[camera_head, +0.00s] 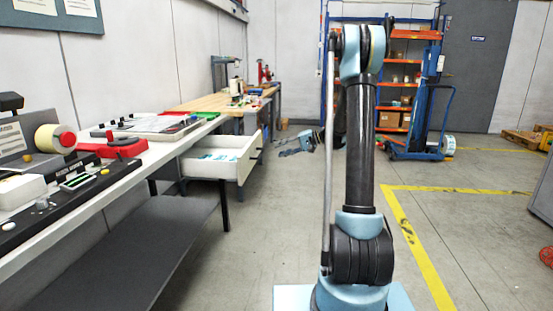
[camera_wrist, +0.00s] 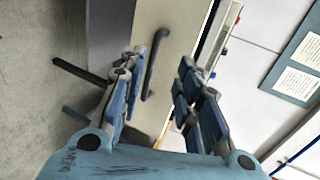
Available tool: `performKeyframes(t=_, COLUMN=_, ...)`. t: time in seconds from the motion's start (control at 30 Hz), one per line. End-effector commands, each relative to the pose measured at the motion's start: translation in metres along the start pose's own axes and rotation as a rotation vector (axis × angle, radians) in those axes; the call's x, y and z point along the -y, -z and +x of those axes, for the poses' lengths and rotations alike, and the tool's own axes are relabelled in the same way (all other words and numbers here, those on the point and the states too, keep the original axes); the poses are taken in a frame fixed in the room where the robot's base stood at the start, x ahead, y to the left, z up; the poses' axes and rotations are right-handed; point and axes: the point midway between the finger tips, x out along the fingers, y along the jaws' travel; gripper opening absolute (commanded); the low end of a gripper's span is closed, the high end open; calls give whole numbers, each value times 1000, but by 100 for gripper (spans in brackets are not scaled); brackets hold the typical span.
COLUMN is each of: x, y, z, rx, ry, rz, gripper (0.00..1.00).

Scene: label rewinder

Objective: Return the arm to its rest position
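My arm rises from its base at the right of centre in the head view, bends at the top and reaches down behind the upright link. My gripper (camera_head: 290,151) hangs to the right of the open drawer (camera_head: 245,163), pointing toward it, with a visible gap between them. In the wrist view my gripper (camera_wrist: 158,68) has its two blue-and-grey fingers spread apart, with nothing held between them. The drawer front with its dark handle (camera_wrist: 155,65) shows beyond and between the fingers. Part of the forearm is hidden behind the upright link.
A long workbench (camera_head: 120,173) with a label rewinder and trays runs along the left wall. A dark lower shelf (camera_head: 150,245) lies beneath it. A blue lift (camera_head: 420,115) and an orange shelf rack (camera_head: 393,88) stand at the back.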

Motion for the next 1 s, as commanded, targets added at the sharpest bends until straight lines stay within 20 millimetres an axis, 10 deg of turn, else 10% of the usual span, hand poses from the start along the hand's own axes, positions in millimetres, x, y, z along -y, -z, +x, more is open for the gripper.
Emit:
performKeyframes(t=0.47, x=19, y=-104, z=-31, rx=-11, ry=-264, rz=-33, gripper=31)
performKeyframes(t=1.0, x=-3, y=-228, z=-75, rx=-25, ry=-559, rz=-87, gripper=31)
